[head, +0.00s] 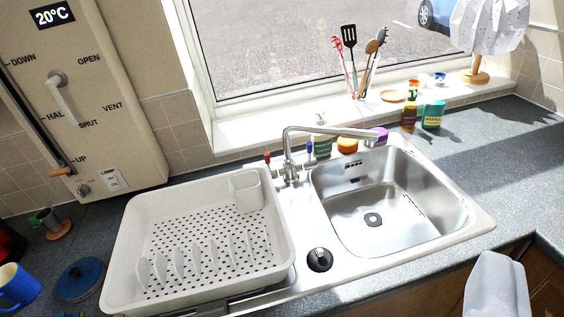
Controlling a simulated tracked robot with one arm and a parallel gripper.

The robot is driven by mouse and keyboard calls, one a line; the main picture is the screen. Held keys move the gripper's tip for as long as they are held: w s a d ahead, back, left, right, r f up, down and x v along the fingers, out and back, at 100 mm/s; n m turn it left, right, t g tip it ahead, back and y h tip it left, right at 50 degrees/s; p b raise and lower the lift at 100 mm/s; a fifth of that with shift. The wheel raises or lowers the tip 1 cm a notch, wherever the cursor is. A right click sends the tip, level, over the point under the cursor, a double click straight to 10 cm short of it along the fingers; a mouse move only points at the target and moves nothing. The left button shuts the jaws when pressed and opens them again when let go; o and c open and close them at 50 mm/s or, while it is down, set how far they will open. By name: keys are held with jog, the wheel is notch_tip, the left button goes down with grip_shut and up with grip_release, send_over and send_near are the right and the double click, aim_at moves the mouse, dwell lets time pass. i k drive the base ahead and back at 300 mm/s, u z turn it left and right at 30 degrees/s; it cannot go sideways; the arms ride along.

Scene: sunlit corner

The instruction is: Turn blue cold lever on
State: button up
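The blue cold lever (309,148) stands upright on the right side of the mixer tap (291,165), behind the sink. The red lever (267,158) is on the tap's left side. The tap's spout (335,131) reaches right over the back of the steel sink (358,199). No running water can be made out below the spout. I see no gripper fingers in the head view, and nothing touches the blue lever.
A white dish rack (130,240) fills the drainer left of the tap. A soap bottle (322,143) and an orange item (347,145) stand close behind the spout. A black plug (319,260) lies in front. A pale rounded shape (497,287) at bottom right is unclear.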

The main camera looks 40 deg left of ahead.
aim_at(310, 163)
jog(key=z, duration=0.2)
jog(key=i, duration=0.85)
jog(key=u, duration=0.15)
